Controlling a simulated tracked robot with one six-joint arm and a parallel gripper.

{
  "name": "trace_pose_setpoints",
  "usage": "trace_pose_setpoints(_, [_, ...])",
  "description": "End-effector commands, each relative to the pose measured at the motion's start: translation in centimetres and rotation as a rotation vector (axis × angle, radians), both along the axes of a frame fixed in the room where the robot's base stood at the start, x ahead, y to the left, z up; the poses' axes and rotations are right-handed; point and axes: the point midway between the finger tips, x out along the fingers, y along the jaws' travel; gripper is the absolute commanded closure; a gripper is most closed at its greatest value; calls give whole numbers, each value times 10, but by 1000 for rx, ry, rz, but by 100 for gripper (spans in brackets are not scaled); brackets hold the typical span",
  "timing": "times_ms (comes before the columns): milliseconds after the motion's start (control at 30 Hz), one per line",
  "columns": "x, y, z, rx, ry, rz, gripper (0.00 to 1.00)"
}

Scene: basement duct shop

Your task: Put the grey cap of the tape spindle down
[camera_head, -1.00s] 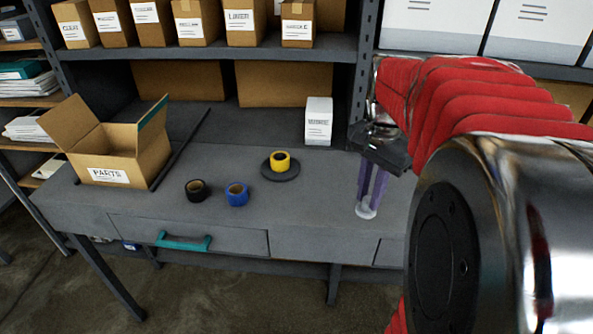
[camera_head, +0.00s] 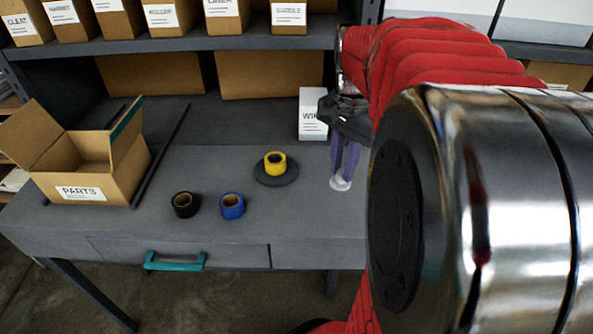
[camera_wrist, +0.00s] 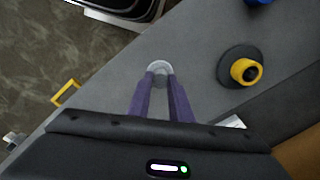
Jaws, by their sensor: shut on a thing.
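My gripper (camera_head: 341,180) has two purple fingers pointing down, shut on a small pale grey round cap (camera_head: 340,184) at their tips. The cap also shows between the fingertips in the wrist view (camera_wrist: 159,66). It is over the grey desk (camera_head: 300,215); I cannot tell whether it touches the top. The tape spindle (camera_head: 278,179) has a flat dark round base with a yellow tape roll on it, left of my gripper. In the wrist view the spindle base (camera_wrist: 228,72) is right of the cap, clearly apart from it.
A black tape roll (camera_head: 185,205) and a blue tape roll (camera_head: 232,206) stand left of the spindle. An open cardboard parts box (camera_head: 115,180) is at the left. A white box (camera_head: 312,120) stands behind my gripper. The desk front between blue roll and gripper is clear.

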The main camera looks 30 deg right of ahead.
Motion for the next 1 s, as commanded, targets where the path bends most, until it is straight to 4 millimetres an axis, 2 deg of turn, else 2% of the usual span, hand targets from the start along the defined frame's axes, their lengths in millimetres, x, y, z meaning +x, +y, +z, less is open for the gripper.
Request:
trace_pose_setpoints(167, [0,0,-7,1,1,0,100])
trace_pose_setpoints(533, [1,1,-59,1,1,4,100])
trace_pose_setpoints(1000, [1,2,-70,1,1,6,100])
